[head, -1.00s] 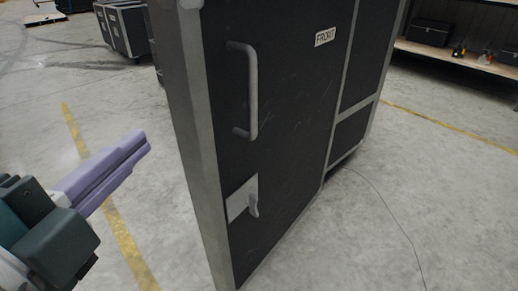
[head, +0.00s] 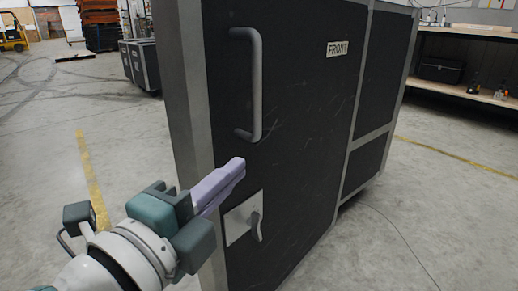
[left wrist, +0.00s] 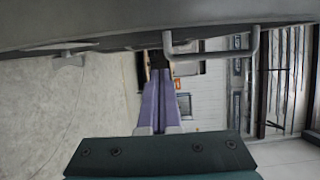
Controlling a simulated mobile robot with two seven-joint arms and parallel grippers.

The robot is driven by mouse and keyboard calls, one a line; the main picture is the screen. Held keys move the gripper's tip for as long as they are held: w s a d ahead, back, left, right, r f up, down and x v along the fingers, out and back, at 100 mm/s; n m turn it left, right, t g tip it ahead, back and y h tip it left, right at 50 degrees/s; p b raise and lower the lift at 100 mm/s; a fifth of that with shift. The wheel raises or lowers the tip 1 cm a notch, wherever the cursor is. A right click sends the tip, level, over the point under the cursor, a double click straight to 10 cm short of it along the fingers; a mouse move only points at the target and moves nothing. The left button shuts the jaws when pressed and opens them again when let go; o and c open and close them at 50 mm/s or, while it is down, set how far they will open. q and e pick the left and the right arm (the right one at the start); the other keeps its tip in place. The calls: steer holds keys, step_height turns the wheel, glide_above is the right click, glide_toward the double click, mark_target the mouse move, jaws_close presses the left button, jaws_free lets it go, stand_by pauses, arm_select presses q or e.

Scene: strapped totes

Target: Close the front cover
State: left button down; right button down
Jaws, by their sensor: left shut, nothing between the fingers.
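The front cover (head: 290,120) is a tall black panel with a grey frame, marked by a small FRONT label (head: 337,49). It stands upright, with its thick grey edge at the left. It bears a grey bar handle (head: 256,85) and, lower, a pale latch plate with a turn lever (head: 257,226). My left gripper (head: 238,167) is shut and empty, its lilac fingers in front of the cover between handle and latch. I cannot tell whether they touch. In the left wrist view, the fingers (left wrist: 163,80) point past the handle (left wrist: 212,55); the cover runs along the top. My right gripper is out of view.
The black case side (head: 385,80) continues right of the cover. A shelf (head: 465,95) with a black box stands at the right. Other cases (head: 140,62) and a forklift (head: 14,35) are far left. A thin cable (head: 405,240) lies on the floor.

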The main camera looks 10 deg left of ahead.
mark_target(209, 163)
arm_select(q)
steer(key=shift+w+a, duration=0.65)
steer(key=shift+a, duration=0.2)
steer(key=shift+w+a, duration=0.6)
steer(key=shift+a, duration=0.25)
